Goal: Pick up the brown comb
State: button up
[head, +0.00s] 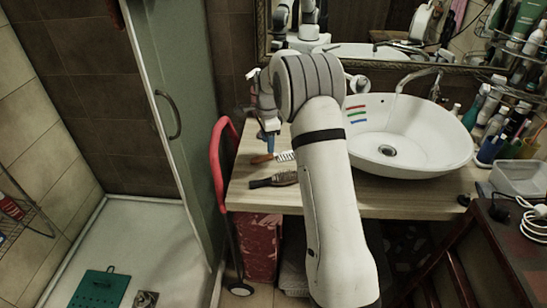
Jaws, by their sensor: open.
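A dark brown, comb- or brush-like item (275,180) lies flat on the wooden counter, left of my arm. Its right end reaches close to my arm in the picture. Just behind it lies a second item with an orange-brown handle (261,159) and a white toothed or bristled part (285,156). I cannot tell for sure which of the two is the brown comb. My gripper (267,148) points down over the left part of the counter, by the orange-brown handle. It is open. The fingertips are small, and I cannot tell whether they touch anything.
A white oval basin (440,155) with a tap (405,82) stands right of my arm. Bottles and a blue cup (490,150) crowd the counter's right end, beside a clear tub (520,178). A red-handled cart (215,150) stands at the counter's left edge. A mirror (360,35) is behind.

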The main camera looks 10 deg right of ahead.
aim_at(267, 156)
jog(key=f, duration=0.2)
jog(key=f+p, duration=0.1)
jog(key=shift+s+a+f, duration=0.2)
jog(key=shift+a+f, duration=0.1)
jog(key=shift+f, duration=0.7)
jog(key=shift+c, duration=0.5)
grip_shut()
